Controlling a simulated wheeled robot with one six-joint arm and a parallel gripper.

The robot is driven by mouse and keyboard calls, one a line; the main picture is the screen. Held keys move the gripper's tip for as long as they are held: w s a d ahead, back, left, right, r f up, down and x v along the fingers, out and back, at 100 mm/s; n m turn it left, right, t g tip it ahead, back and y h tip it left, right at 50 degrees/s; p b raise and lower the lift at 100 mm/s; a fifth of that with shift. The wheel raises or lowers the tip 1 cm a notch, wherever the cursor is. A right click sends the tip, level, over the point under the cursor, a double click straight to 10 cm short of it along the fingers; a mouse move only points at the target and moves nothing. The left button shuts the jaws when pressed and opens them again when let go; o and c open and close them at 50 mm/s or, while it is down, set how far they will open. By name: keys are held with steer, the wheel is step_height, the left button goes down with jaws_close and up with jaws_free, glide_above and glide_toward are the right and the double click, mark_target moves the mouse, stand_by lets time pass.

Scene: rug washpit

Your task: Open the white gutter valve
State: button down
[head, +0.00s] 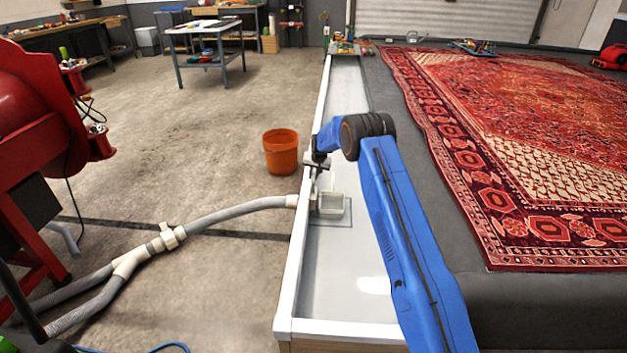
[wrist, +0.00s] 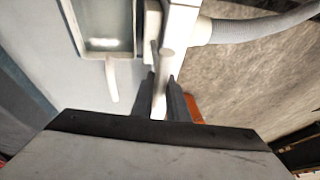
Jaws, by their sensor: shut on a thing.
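The white gutter valve (wrist: 166,62) shows in the wrist view beside the gutter's side wall, where the grey hose joins. A pale lever-like part of it reaches between my fingers. My gripper (wrist: 160,92) is shut on this part, one dark finger on each side. In the head view my gripper (head: 316,170) points down at the gutter's left rim, just above the drain box (head: 330,204). There the gripper and rim mostly hide the valve. I cannot tell the valve's exact turn position.
The white gutter (head: 347,85) runs away from me, with the red patterned rug (head: 500,150) on the right. An orange bucket (head: 281,152) stands on the floor left of the gutter. A grey hose (head: 225,212) leads left toward a red machine (head: 40,130).

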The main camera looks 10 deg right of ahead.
steer(key=c, duration=1.7)
jaws_free()
steer(key=shift+c, duration=0.2)
steer(key=v, duration=1.7)
steer(key=shift+d+r, duration=0.1)
steer(key=shift+r, duration=0.05)
